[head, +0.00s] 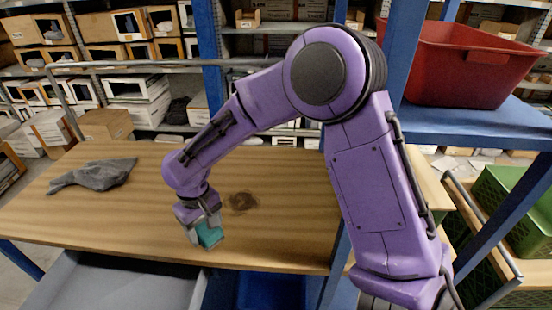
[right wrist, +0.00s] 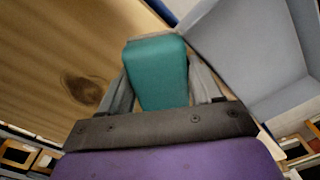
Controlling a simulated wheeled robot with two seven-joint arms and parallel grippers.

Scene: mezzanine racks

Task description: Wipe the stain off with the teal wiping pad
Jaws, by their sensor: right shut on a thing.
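The teal wiping pad (head: 209,235) is held in my right gripper (head: 205,230), near the front edge of the wooden table. In the right wrist view the pad (right wrist: 157,72) sits between both fingers of the right gripper (right wrist: 160,85). I cannot tell whether the pad touches the tabletop. The stain (head: 242,202) is a dark brown round patch on the wood, to the right of and a little behind the pad. It also shows in the right wrist view (right wrist: 82,88), left of the pad and apart from it. My left gripper is not in view.
A crumpled grey cloth (head: 95,175) lies on the left of the wooden table (head: 290,225). A grey bin (head: 110,285) stands below the front edge. A blue rack post (head: 400,50) and a shelf with a red bin (head: 470,65) stand at the right.

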